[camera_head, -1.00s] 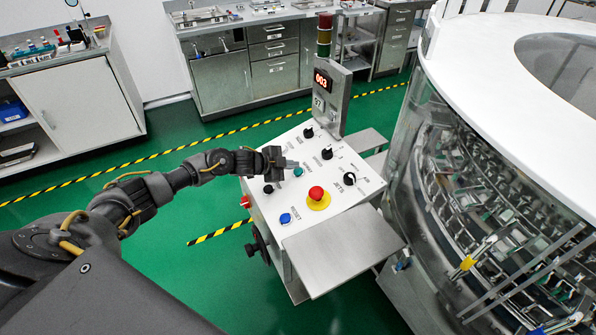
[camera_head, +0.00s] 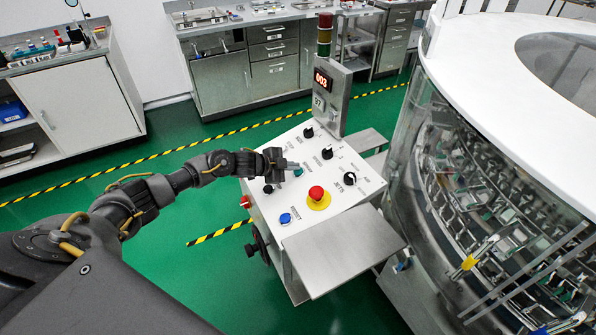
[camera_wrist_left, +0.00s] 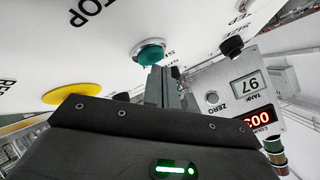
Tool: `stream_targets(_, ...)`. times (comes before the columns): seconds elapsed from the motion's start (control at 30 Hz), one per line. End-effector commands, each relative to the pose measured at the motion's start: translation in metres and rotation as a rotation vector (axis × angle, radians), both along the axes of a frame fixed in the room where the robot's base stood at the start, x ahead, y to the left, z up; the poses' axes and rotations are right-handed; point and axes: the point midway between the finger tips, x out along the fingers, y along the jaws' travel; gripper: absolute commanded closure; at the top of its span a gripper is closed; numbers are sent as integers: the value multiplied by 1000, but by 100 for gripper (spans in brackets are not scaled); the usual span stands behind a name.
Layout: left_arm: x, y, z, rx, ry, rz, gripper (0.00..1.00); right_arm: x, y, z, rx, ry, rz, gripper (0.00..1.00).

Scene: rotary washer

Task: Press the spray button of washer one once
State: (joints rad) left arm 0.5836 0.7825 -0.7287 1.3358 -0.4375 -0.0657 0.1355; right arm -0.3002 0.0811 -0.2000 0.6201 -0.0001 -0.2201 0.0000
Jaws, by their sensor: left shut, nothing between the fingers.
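The green button (camera_head: 298,172) sits on the sloped white control panel (camera_head: 262,206), beside a large glass-walled washer (camera_head: 440,190). Its label is too small to read in the head view; in the wrist view the lettering beside the green button (camera_wrist_left: 150,51) is partly hidden. My left gripper (camera_head: 293,165) is shut and empty, its fingertips right at the green button's upper edge. In the wrist view the shut fingers (camera_wrist_left: 161,75) point at the button and overlap its lower edge. I cannot tell whether they touch it. My right gripper is not in view.
A red emergency knob on a yellow base (camera_head: 317,195), a blue button (camera_head: 285,218) and several black knobs share the panel. A display post (camera_head: 331,95) stands at its back. A steel shelf (camera_head: 343,250) juts out in front.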

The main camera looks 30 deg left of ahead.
Motion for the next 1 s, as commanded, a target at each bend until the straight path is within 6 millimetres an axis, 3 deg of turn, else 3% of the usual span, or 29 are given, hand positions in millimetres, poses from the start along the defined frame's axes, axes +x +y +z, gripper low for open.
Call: stream_targets(1.0,2,-2,-9,0,1,-1,100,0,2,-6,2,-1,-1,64)
